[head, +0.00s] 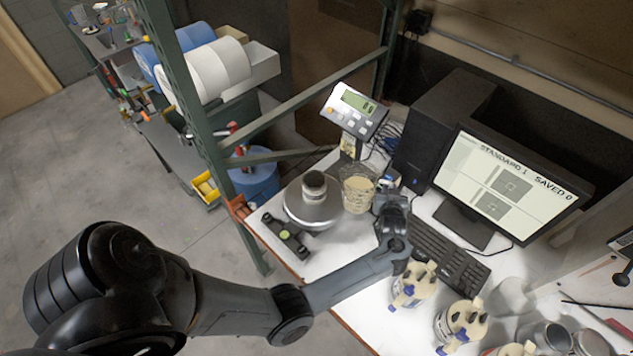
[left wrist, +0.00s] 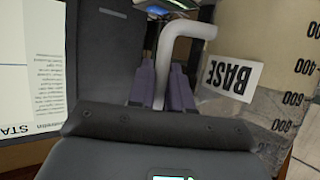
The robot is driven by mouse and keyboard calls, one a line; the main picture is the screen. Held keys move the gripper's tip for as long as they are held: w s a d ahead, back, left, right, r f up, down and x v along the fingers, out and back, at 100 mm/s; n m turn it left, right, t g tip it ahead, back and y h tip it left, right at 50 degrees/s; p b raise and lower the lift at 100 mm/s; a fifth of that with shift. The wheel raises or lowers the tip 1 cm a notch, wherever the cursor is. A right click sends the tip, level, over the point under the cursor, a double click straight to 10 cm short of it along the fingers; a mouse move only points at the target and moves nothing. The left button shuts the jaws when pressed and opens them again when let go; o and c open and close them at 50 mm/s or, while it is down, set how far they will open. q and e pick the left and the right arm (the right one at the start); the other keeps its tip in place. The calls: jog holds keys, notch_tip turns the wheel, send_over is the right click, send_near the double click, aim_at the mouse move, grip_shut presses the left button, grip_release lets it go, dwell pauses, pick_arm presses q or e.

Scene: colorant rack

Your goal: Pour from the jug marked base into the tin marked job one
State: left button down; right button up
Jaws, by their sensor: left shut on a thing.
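The clear jug (head: 358,190) with cream contents stands close to upright just right of the scale in the head view. In the left wrist view the jug (left wrist: 272,85) shows its BASE label and volume marks. My left gripper (head: 387,186) is at the jug's right side. In the left wrist view, the left gripper (left wrist: 160,88) is shut around the jug's pale handle (left wrist: 180,32). I cannot tell whether the jug touches the table. A small open tin (head: 314,186) sits on the scale's round pan (head: 311,210); its marking is not readable. My right gripper is not in view.
The scale display (head: 355,109) stands behind the jug. A keyboard (head: 447,258), monitor (head: 510,187) and black computer case (head: 440,130) are to the right. Several cream containers with dark blue parts (head: 412,284) stand at the front right. A spirit level (head: 286,236) lies by the scale.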

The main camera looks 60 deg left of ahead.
aim_at(384, 183)
pick_arm(q)
jog(key=shift+s+a+r+n+p, duration=0.15)
jog(key=shift+r+p, duration=0.15)
jog(key=shift+r, duration=0.2)
jog(key=shift+s+a+r+n+p, duration=0.1)
jog(key=shift+r+n+p, duration=0.15)
jog(key=shift+r, duration=0.25)
jog(key=shift+s+a+r+n+p, duration=0.1)
jog(key=shift+r+p, duration=0.25)
jog(key=shift+r, duration=0.15)
jog(key=shift+s+a+r+n+t+h, duration=0.5)
jog(key=shift+r+n+t, duration=0.1)
jog(key=shift+n, duration=0.1)
jog(key=shift+s+a+r+n+t, duration=0.25)
jog(key=shift+n+t, duration=0.05)
jog(key=shift+s+a+r+n+b, duration=0.25)
jog(key=shift+s+a+n+b, duration=0.1)
jog(key=shift+s, duration=0.1)
jog(key=shift+s+a+r+n+t+h, duration=0.2)
jog(key=shift+s+a+r+n, duration=0.1)
jog(key=shift+r, duration=0.3)
jog(key=shift+s+a+r+n+t+h, duration=0.2)
jog(key=shift+s+a+r, duration=0.1)
jog(key=shift+r, duration=0.25)
jog(key=shift+s+r, duration=0.2)
jog(key=shift+r, duration=0.25)
jog(key=shift+s+a+n, duration=0.1)
jog(key=shift+a+n, duration=0.05)
jog(key=shift+n, duration=0.1)
